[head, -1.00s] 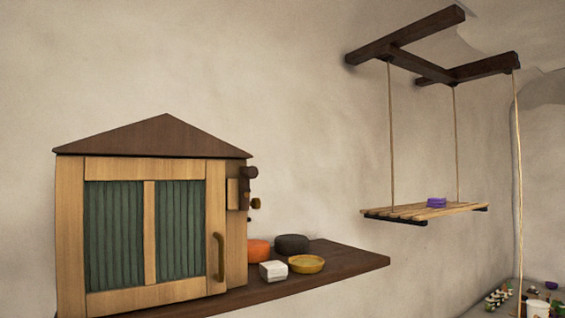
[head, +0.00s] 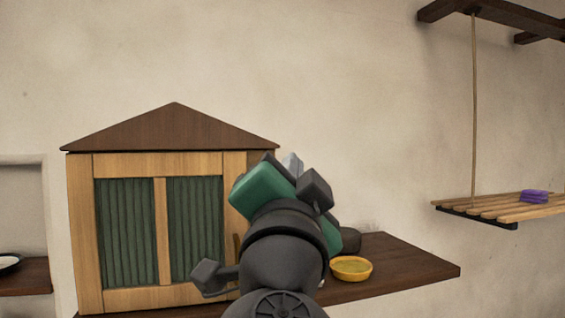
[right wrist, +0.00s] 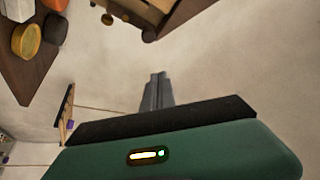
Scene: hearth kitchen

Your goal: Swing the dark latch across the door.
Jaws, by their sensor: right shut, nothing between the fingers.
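The cabinet door (head: 160,296) is wooden with green curtained panels and appears closed in the head view. My right gripper (head: 292,164) is at the cabinet's right side and covers the dark latch and most of the door handle there. In the right wrist view my right gripper (right wrist: 156,90) has its fingers together, with nothing between them and only wall behind. The cabinet (right wrist: 133,9) shows at the top of that view, beyond the fingertips and apart from them. I cannot clearly tell the latch from other small dark parts there. My left gripper is not in view.
A yellow bowl (head: 351,268) sits on the dark wooden shelf (head: 425,268) right of the cabinet, with a dark round thing (head: 350,240) behind it. A hanging slatted shelf (head: 500,208) with a purple stack (head: 534,196) is at right. The wall between is clear.

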